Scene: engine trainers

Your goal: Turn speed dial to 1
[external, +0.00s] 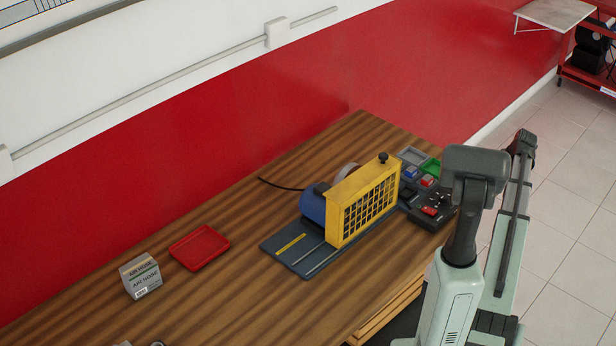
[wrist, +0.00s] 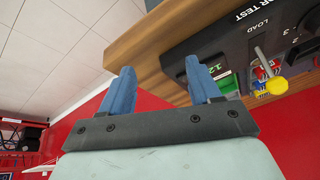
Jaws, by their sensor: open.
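The black control box (external: 432,210) sits at the right end of the wooden table, partly hidden behind my arm. In the wrist view the box's dark panel (wrist: 225,42) is at the upper right, with "TEST" and "LOAD" lettering and a metal lever with a yellow knob (wrist: 277,86). A black dial (wrist: 304,52) with numbers near it is cut by the right edge; I cannot read its setting or confirm it is the speed dial. My gripper (wrist: 160,82) is open and empty, its blue fingers apart. The fingers point toward the table edge and panel, and no grip on the dial shows.
A yellow guard (external: 365,200) and blue motor (external: 313,204) stand left of the box. A red tray (external: 200,247) and a grey carton (external: 141,276) lie further left. Small coloured bins (external: 412,157) stand behind the box. The tabletop between tray and trainer is clear.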

